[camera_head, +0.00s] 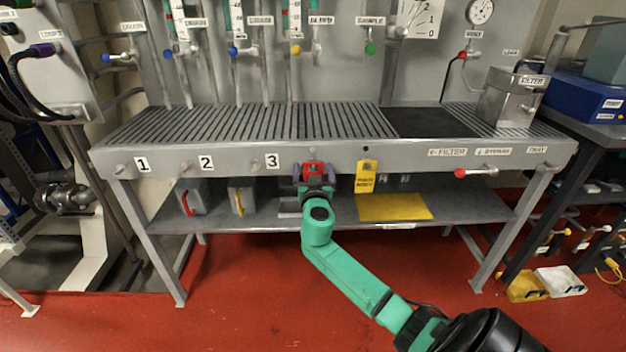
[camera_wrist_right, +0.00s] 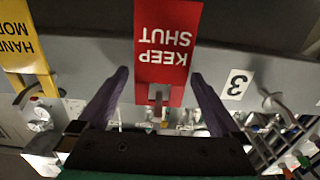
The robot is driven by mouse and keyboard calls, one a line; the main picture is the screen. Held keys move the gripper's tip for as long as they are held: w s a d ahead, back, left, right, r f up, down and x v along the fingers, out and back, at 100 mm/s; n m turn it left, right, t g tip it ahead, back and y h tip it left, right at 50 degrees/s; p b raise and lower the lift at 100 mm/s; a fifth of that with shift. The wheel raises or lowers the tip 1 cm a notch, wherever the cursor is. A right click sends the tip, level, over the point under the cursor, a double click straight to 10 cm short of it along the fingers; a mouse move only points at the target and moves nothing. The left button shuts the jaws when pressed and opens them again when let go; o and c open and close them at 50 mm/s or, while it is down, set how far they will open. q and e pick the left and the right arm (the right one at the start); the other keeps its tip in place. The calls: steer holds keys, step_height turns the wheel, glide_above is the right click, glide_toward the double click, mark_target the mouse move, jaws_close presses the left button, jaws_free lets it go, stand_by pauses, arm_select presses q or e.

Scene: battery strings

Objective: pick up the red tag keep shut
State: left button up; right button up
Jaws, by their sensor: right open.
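The red tag (camera_head: 313,167) hangs at the front edge of the grated bench, just right of the label 3. In the right wrist view the red tag (camera_wrist_right: 168,40) reads KEEP SHUT upside down, with a metal hook (camera_wrist_right: 158,93) at its edge. My right gripper (camera_head: 314,176) is open in front of it. In the wrist view the purple fingers of the right gripper (camera_wrist_right: 159,75) stand one on each side of the tag, with a visible gap to each. My left gripper is in neither view.
A yellow tag (camera_head: 366,178) hangs to the right on the same edge. The grated bench (camera_head: 225,165) has pegs labelled 1, 2 and 3. On the shelf below are containers with red and yellow handles and a yellow sheet (camera_head: 395,207). A red-knobbed lever (camera_head: 475,172) sticks out further right.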

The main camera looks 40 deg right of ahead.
steer(key=c, duration=1.3)
steer(key=shift+c, duration=0.2)
steer(key=shift+r, duration=0.1)
